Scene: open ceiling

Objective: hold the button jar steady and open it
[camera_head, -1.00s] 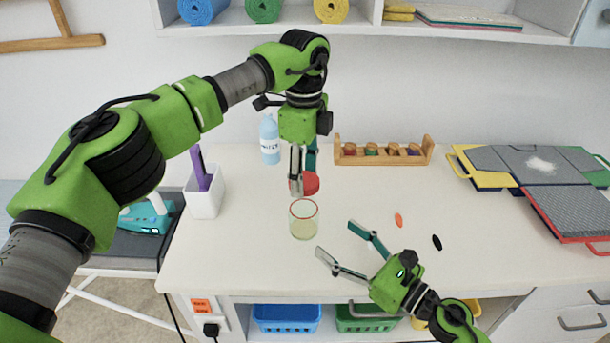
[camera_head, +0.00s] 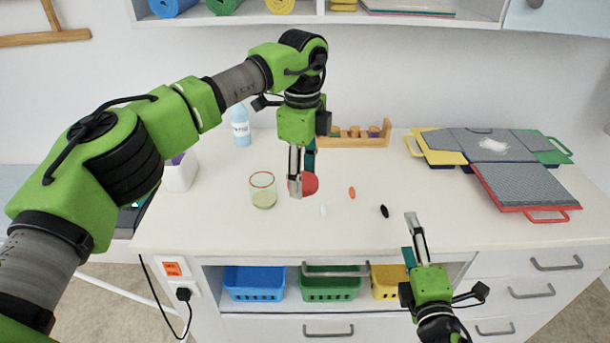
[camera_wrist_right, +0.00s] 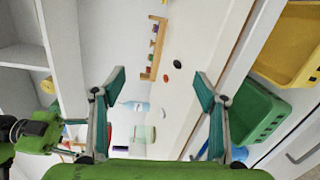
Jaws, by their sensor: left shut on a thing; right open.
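The open glass jar (camera_head: 263,201) with a red rim stands upright on the white worktop (camera_head: 225,225); it also shows in the right wrist view (camera_wrist_right: 142,134). My left gripper (camera_head: 302,188) is shut on the red lid (camera_head: 311,183), to the right of the jar and apart from it. My right gripper (camera_head: 411,235) is open and empty at the worktop's front edge, right of the jar. Its two spread fingers also show in the right wrist view (camera_wrist_right: 162,82). A white button (camera_head: 322,210), an orange button (camera_head: 352,192) and a black button (camera_head: 384,211) lie on the worktop.
A wooden rack (camera_head: 350,140) and a water bottle (camera_head: 241,127) stand at the back. Grey-topped panels with coloured handles (camera_head: 515,185) lie at the right. A white holder (camera_head: 180,173) stands left of the jar. Blue (camera_head: 254,283), green and yellow baskets sit below.

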